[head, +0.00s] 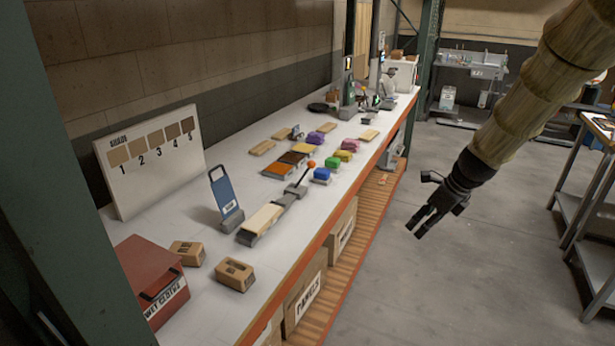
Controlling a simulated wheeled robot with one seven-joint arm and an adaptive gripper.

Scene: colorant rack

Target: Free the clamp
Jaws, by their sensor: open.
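The clamp (297,189) stands on the white bench top, with a grey base and a lever ending in an orange knob (311,164). The lever is tilted up. A grey block with a pale wooden panel (262,220) lies directly in front of the clamp; I cannot tell whether the clamp presses on it. My gripper (421,225) hangs over the floor to the right of the bench, fingers pointing down and left, open and empty. It is well apart from the clamp.
A blue board (226,193) stands left of the panel. Colored blocks (322,174) sit behind the clamp. A red box (152,281) and small cartons (235,274) are at the near end. A green rack post (427,60) rises at the far end. Open floor lies right.

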